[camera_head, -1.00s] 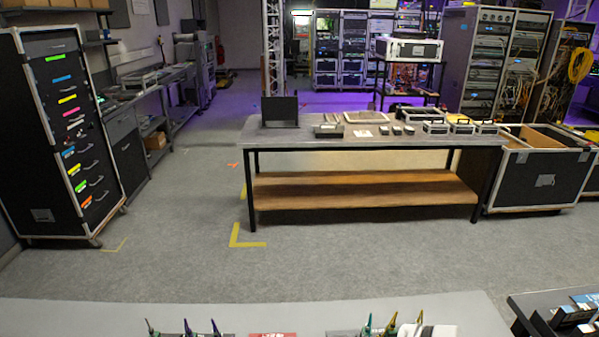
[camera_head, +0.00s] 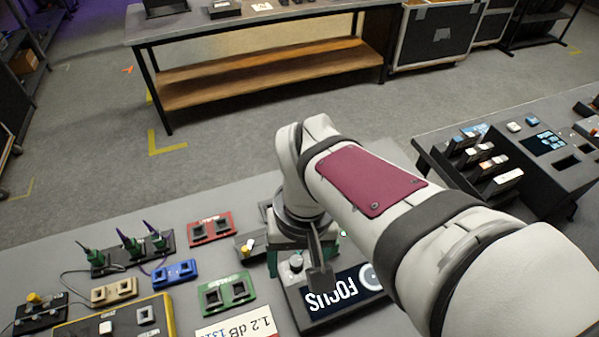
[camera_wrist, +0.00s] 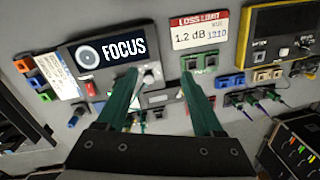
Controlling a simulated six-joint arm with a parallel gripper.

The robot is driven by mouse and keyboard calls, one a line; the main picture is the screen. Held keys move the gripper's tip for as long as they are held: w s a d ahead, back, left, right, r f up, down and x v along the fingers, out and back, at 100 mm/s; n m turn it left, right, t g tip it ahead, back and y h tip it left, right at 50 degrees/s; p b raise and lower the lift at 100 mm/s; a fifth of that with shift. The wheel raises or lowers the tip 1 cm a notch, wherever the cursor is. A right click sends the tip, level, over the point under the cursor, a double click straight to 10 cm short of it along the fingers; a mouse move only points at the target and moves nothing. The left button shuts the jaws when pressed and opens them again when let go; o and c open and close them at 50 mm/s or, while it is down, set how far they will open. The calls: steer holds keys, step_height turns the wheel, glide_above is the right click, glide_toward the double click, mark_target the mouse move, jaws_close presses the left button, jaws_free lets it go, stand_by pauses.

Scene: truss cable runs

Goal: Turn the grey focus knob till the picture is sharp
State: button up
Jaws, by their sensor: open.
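The grey focus knob (camera_head: 296,262) sits on a dark box beside a screen (camera_head: 342,293) that reads FOCUS. In the wrist view the knob (camera_wrist: 150,76) shows between the fingers, closer to the left one. The screen (camera_wrist: 108,48) shows a pale ring picture left of the word; I cannot tell how sharp the ring is. My gripper (camera_wrist: 160,76) is open, with green fingers on either side of the knob and nothing held. In the head view my gripper (camera_head: 297,250) is over the box, partly hidden by my wrist. I cannot tell whether a finger touches the knob.
A loss limit card (camera_head: 237,324), a green port block (camera_head: 227,293), a blue block (camera_head: 175,273) and a red block (camera_head: 210,228) lie left of the box. A yellow-edged meter (camera_head: 163,308) is nearer. Cabled connectors (camera_head: 130,252) stand further left. A dark console (camera_head: 545,155) is at right.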

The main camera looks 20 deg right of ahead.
mark_target(296, 260)
steer(key=w+d+f+n+h, duration=0.1)
steer(key=w+d+f+n, duration=0.15)
steer(key=w, duration=0.65)
steer(key=shift+n, duration=0.25)
steer(key=f, duration=1.5)
steer(key=shift+s+d+f, duration=0.1)
steer(key=shift+s+d, duration=0.1)
steer(key=shift+d, duration=0.1)
jaws_close()
